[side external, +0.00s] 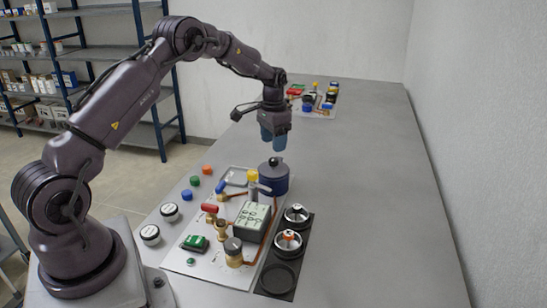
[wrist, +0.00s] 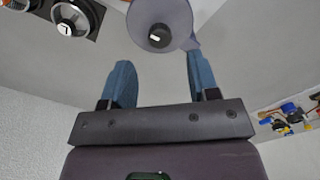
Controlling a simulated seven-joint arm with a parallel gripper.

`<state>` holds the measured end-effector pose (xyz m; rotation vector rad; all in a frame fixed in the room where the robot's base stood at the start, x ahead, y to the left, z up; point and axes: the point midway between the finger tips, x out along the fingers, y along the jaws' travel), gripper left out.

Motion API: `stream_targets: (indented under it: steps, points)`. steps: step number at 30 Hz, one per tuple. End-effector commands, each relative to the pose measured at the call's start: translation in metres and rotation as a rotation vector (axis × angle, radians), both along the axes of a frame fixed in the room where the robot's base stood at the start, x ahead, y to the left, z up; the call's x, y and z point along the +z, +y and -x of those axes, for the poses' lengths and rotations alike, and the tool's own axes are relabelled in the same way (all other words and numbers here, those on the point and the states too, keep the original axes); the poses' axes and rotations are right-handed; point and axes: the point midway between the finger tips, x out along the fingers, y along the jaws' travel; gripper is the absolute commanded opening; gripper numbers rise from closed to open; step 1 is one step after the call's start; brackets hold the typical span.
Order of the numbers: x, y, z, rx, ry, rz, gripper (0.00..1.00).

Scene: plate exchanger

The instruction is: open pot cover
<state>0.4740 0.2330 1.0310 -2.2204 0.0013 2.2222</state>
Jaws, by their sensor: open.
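The blue pot (side external: 273,184) stands upright at the far end of the grey plate, with its dark cover on and a round black knob (side external: 275,161) on top. My gripper (side external: 273,146) is open, with its blue fingers pointing down above the knob and apart from it. In the wrist view, the cover (wrist: 172,18) is at the top and its knob (wrist: 160,36) lies beyond the space between the two fingertips. The gripper (wrist: 158,68) holds nothing there.
Valves, pipes and a green-grey box (side external: 252,219) crowd the plate (side external: 180,246) near the pot. A black strip (side external: 275,262) with round holders lies to the right. Small coloured caps and two white-faced gauges (side external: 169,211) lie left. The table behind is largely clear.

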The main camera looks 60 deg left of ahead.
Motion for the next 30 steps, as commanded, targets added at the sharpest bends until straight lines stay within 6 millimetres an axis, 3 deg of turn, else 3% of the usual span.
stream_targets:
  steps: [3,9,21,28,30]
  points:
    - [-0.024,0.0,0.001,0.0,0.003,0.002,0.55]
    - [-0.049,0.0,0.0,0.001,0.0,0.0,0.55]
    - [-0.057,0.0,0.0,0.001,-0.001,0.0,0.55]
    - [-0.057,0.0,0.0,0.001,-0.001,-0.001,0.04]
    - [-0.057,0.0,0.0,0.001,-0.001,-0.001,0.0]
